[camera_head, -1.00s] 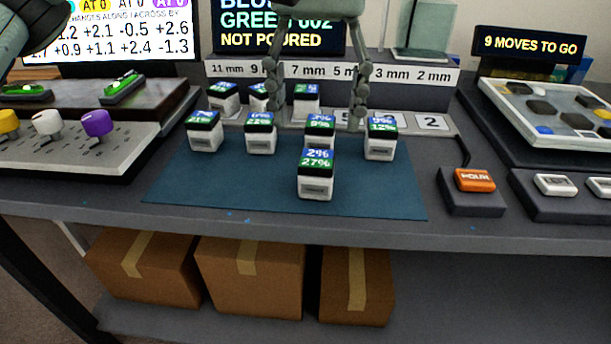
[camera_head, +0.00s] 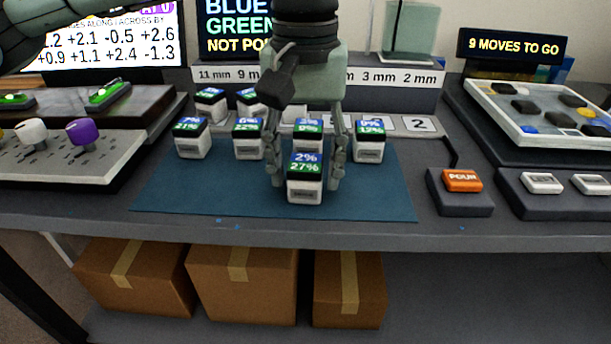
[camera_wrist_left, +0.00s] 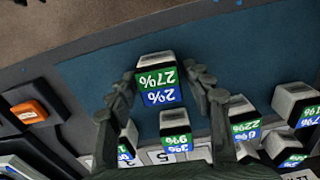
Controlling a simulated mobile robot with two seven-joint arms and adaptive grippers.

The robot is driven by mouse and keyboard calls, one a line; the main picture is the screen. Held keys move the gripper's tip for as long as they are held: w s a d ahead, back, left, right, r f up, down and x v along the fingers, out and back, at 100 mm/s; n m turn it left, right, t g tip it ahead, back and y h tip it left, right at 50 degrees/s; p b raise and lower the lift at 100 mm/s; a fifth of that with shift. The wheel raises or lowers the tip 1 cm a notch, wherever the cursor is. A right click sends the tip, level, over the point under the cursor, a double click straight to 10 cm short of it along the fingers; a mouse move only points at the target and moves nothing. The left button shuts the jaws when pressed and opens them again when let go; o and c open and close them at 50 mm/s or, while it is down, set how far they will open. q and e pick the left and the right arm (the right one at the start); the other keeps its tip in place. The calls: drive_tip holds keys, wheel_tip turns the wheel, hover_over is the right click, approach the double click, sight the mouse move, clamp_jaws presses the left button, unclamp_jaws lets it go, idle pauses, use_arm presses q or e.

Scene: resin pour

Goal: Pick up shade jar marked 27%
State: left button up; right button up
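The shade jar marked 27% (camera_head: 305,190) is a small white jar with a blue and green label reading 2% and 27%. It stands upright at the front of the blue mat (camera_head: 160,200). My left gripper (camera_head: 304,182) points down over it, with one finger on each side. The fingers look open, with narrow gaps to the jar. In the left wrist view the jar (camera_wrist_left: 158,82) sits between the fingertips (camera_wrist_left: 160,74). My right gripper is not in view.
Other jars stand close behind: 9% (camera_head: 307,143), 22% (camera_head: 248,140), 21% (camera_head: 192,140) and 12% (camera_head: 369,142). The orange POUR button (camera_head: 462,181) is to the right. A knob panel (camera_head: 60,165) is at the left. The mat's front right is clear.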

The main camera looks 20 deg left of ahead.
use_arm(q)
drive_tip(key=c, duration=0.9)
drive_tip(key=shift+r, duration=0.1)
